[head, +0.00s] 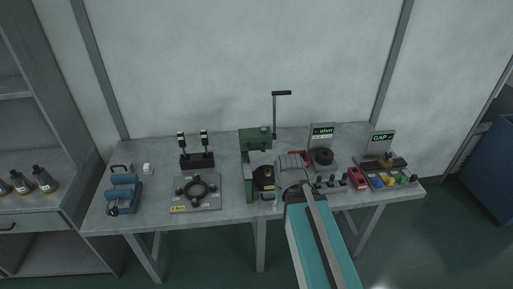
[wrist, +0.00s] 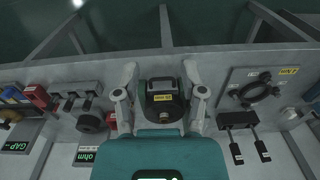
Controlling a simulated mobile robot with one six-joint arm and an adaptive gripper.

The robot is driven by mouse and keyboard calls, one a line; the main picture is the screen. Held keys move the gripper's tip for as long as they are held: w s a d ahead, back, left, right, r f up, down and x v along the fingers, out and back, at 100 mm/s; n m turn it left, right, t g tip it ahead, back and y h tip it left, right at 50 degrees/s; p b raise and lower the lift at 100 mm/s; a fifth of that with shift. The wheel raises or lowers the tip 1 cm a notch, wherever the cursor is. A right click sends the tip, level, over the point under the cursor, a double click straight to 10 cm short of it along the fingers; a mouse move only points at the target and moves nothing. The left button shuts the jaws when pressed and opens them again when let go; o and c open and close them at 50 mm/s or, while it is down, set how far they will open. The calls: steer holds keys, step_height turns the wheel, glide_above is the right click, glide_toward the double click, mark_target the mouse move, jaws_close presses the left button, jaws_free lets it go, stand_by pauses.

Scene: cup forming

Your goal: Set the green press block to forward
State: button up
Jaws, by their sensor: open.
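The green press (head: 249,150) stands mid-table in the head view, with a tall crank handle (head: 275,115) beside it. A black block with a yellow label (head: 263,180) sits low at its front. In the wrist view the green-and-black press block (wrist: 163,88), with its yellow label and a round boss, shows between my fingers. My gripper (wrist: 161,92) is open and empty, with one grey finger on each side of the block. I cannot tell whether either finger touches it. My wrist hides the press's right side in the head view.
To the left are a ring fixture (head: 196,188), a black holder with two upright tools (head: 197,159) and a blue clamp (head: 123,190). To the right are an ohm display (head: 322,133), a red block (head: 357,178) and a GAP display (head: 382,140).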

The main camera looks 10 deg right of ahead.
steer(key=w+a+f+m+t+y+b, duration=0.2)
steer(key=w+a+f+t+y+b, duration=0.15)
steer(key=w, duration=0.25)
steer(key=m+t+y+b, duration=0.3)
steer(key=m+t+b, duration=0.8)
steer(key=m, duration=0.1)
glide_toward(257, 148)
steer(key=f+v, duration=0.1)
steer(key=v, duration=0.2)
steer(key=shift+s+d+r+h, duration=0.1)
steer(key=shift+r+h, duration=0.25)
steer(key=shift+r, duration=0.3)
steer(key=b+x, duration=0.2)
steer(key=x, duration=1.1)
steer(key=shift+w+a+f+b, duration=0.2)
steer(key=shift+w+a+b, duration=0.05)
steer(key=shift+a+b, duration=0.1)
jaws_close()
